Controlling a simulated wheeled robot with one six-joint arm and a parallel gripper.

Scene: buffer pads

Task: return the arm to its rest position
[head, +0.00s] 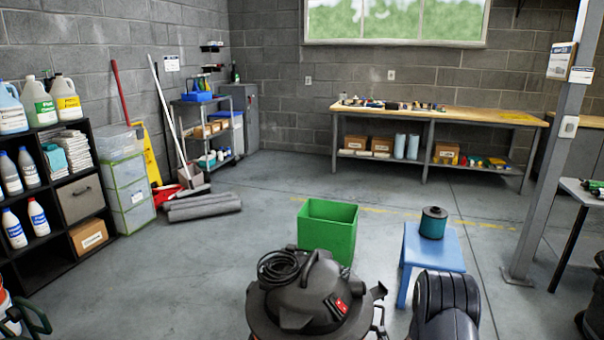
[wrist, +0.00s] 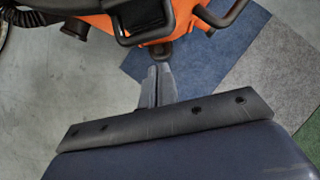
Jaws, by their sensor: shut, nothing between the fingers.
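My gripper (wrist: 159,70) shows in the wrist view with its two grey fingers together and nothing between them. The fingertips point toward an orange machine (wrist: 160,28) with black handles and tubes at the top of that view. The tips overlap a dark round part below the orange body in the picture; I cannot tell whether they touch it. In the head view a dark rounded link of my arm (head: 447,300) shows at the bottom, right of centre. My fingers do not show there.
A black vacuum (head: 318,300) stands at the front, with a green bin (head: 328,228) behind it. A blue stool (head: 428,258) bears a teal-and-black cylinder (head: 433,222). A grey post (head: 545,170) stands right. Open floor (head: 270,185) lies beyond. Blue and grey carpet tiles (wrist: 215,45) show below the wrist.

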